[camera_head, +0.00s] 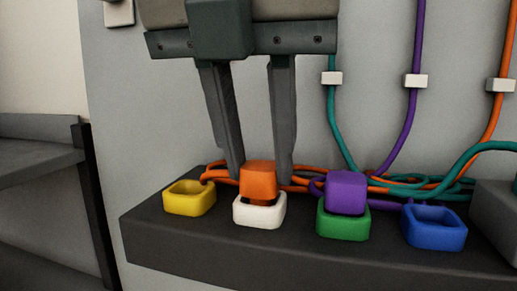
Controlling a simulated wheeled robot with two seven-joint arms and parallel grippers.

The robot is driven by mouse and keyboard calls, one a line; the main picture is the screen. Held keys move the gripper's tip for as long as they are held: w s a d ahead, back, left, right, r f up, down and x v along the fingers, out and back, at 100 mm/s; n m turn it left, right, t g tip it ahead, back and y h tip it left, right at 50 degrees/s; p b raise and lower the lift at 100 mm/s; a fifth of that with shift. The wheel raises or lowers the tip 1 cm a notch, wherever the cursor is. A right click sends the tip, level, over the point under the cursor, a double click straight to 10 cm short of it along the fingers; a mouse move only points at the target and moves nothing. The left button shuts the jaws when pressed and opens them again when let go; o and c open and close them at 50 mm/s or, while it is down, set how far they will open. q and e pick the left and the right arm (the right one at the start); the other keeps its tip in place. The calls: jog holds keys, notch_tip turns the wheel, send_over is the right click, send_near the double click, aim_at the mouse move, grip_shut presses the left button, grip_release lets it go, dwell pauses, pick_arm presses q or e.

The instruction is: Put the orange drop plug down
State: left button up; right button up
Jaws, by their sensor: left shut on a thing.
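The orange drop plug (259,180) is a small orange block with an orange cord, in the head view. It sits upright at the white square socket (259,212), its lower part within the socket's rim. My left gripper (260,178) reaches down from above, one finger on each side of the orange plug, and is shut on it. How deep the plug rests in the socket is partly hidden. My right gripper is not in view.
A purple plug (346,190) stands in the green socket (343,224). The yellow socket (189,198) and the blue socket (434,228) are empty. Tangled cords lie behind along the dark ledge (300,258). Cords run up the grey panel (160,120) through white clips.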

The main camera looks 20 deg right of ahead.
pick_arm(q)
jog(key=shift+f, duration=0.2)
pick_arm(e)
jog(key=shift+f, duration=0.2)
pick_arm(q)
jog(key=o, duration=1.1)
jog(key=shift+c, duration=0.2)
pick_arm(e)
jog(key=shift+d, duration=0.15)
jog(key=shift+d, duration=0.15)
pick_arm(q)
jog(key=shift+r, duration=0.1)
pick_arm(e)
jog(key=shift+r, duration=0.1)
